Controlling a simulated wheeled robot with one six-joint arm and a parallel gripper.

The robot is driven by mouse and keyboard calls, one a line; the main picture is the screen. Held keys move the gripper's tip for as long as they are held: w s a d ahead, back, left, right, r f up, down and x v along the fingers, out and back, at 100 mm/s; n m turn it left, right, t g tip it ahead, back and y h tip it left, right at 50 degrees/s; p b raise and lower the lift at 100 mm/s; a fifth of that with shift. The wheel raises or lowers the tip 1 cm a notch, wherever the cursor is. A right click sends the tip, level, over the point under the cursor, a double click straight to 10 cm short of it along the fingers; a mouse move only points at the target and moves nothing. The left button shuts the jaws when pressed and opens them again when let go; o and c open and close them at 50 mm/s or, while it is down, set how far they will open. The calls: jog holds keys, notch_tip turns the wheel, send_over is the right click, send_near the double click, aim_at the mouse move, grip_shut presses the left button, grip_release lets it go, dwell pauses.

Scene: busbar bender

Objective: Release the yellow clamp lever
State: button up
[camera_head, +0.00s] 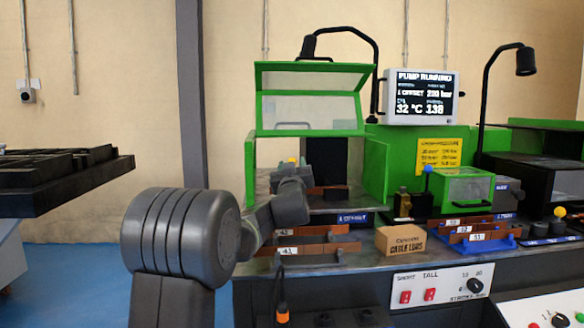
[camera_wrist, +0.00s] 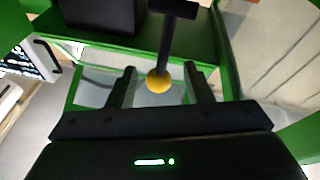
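The yellow clamp lever shows in the wrist view as a yellow ball knob (camera_wrist: 158,81) on a dark stem. The knob lies between the two dark fingers of my gripper (camera_wrist: 160,72), with a visible gap on each side. My gripper is open. In the head view, my gripper (camera_head: 291,172) is inside the green-framed bender, under its raised clear guard (camera_head: 312,92). A small part of the yellow knob (camera_head: 291,160) shows there above my wrist; my arm hides the lever's lower part.
Bar racks (camera_head: 312,249) and a cardboard box (camera_head: 400,240) stand in front on the bench. A green box with a clear cover (camera_head: 465,187) and a blue-knobbed lever (camera_head: 428,170) are to the right. The monitor (camera_head: 420,97) reads "PUMP RUNNING". Green frame walls (camera_head: 375,170) flank the opening.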

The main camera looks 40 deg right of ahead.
jog(key=shift+r, duration=0.1)
notch_tip(320, 180, up, 10)
jog(key=p, duration=0.4)
jog(key=shift+p, duration=0.3)
jog(key=shift+f, duration=0.25)
notch_tip(320, 180, down, 10)
jog(key=b, duration=0.5)
jog(key=shift+r+p, duration=0.25)
jog(key=shift+p, duration=0.2)
jog(key=shift+f, duration=0.1)
jog(key=shift+f, duration=0.1)
